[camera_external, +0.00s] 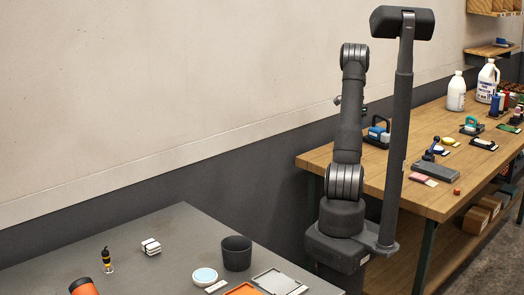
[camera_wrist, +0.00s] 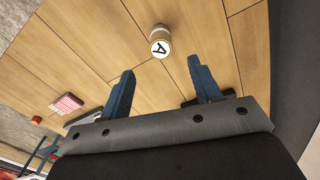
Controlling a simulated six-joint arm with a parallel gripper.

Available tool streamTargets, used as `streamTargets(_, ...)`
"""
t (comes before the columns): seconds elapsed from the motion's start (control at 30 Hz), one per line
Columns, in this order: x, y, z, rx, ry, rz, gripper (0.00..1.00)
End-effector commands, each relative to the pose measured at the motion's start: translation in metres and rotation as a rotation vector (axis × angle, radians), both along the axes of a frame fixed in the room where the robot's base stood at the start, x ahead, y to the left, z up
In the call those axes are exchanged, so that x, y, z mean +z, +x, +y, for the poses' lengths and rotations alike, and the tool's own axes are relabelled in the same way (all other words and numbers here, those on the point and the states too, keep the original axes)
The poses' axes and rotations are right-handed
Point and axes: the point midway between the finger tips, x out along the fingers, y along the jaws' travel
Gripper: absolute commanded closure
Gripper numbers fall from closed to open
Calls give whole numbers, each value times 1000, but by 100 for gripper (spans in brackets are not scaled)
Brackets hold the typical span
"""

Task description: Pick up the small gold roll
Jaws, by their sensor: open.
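The small gold roll (camera_wrist: 160,42) shows in the wrist view near the top middle, on the wooden bench. It is a short cylinder with a gold rim and a pale end face marked with a black letter like an A. My gripper (camera_wrist: 161,68) is open and empty, its two blue fingers apart. In this view the roll lies just beyond the fingertips, between their lines, and not between the fingers. In the external view I cannot make out the roll, and my arm covers part of the bench.
The wooden bench (camera_external: 398,202) also holds a grey block (camera_external: 436,172), a pink card (camera_external: 423,180), a small red cube (camera_external: 457,191) and white bottles (camera_external: 456,92). The pink card and red cube show at the wrist view's left. A grey table (camera_external: 165,240) stands in front.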

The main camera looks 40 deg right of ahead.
Motion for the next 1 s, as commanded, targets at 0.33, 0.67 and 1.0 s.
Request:
streamTargets(0.33, -46, 0, 0, 0, 0, -1, 42)
streamTargets(0.67, -88, 2, 2, 0, 1, 1, 42)
streamTargets(1.0, -99, 2, 2, 0, -1, -2, 42)
